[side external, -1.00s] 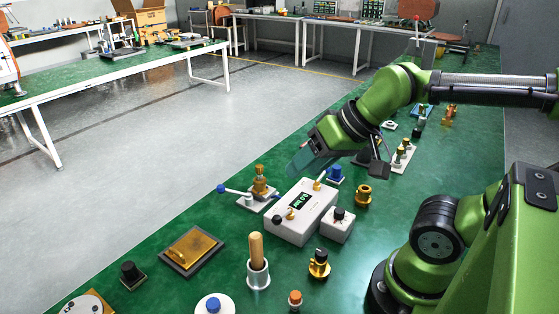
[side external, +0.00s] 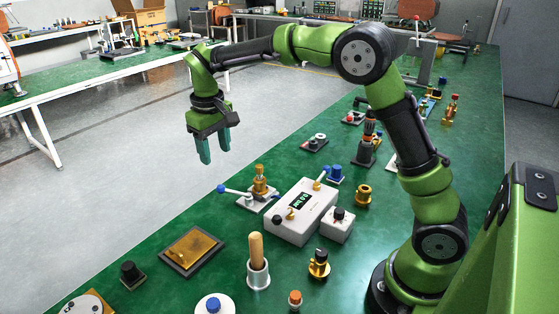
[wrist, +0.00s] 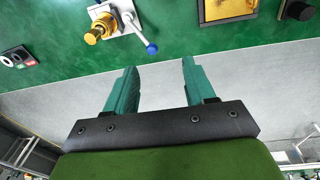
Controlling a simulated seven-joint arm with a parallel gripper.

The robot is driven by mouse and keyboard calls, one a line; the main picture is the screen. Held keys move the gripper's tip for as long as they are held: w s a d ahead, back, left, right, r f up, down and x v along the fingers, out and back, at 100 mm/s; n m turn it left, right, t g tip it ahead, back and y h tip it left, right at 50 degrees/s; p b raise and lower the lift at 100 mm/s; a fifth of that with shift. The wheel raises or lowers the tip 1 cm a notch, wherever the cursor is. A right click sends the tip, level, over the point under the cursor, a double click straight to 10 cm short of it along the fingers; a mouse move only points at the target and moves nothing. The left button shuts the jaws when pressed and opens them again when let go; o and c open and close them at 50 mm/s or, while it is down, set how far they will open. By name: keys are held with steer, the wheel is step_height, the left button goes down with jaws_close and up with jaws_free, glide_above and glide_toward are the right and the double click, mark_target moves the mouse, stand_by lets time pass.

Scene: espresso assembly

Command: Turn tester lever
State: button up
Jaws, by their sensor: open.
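A lever with a blue ball knob (side external: 221,188) sticks out to the left from a small light base carrying a brass fitting (side external: 260,180). The same lever (wrist: 139,34) and brass fitting (wrist: 101,27) show at the top of the wrist view. A light grey box with a lit display (side external: 299,205) stands to its right, with a black knob on it; which of these is the tester is not clear. My gripper (side external: 214,157) hangs fingers down, above and left of the lever in the side view, apart from it. Its two fingers (wrist: 160,66) are spread and empty.
A small dial box (side external: 338,226) and a brass part (side external: 363,195) stand right of the display box. A dark-framed brass plate (side external: 193,249) and a wooden-handled tool (side external: 257,255) are nearer. The floor (wrist: 240,75) lies beyond the green bench's edge.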

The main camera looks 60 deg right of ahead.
mark_target(220, 186)
steer(key=w+r+h, duration=0.1)
steer(key=w, duration=0.3)
steer(key=shift+n+g, duration=0.4)
steer(key=d+f, duration=0.1)
steer(key=f, duration=0.4)
steer(key=d+f, duration=0.1)
steer(key=f, duration=0.4)
steer(key=d+f, duration=0.1)
steer(key=f, duration=0.5)
steer(key=shift+w+d+f, duration=0.1)
steer(key=shift+d, duration=0.2)
steer(key=shift+c, duration=0.3)
jaws_close()
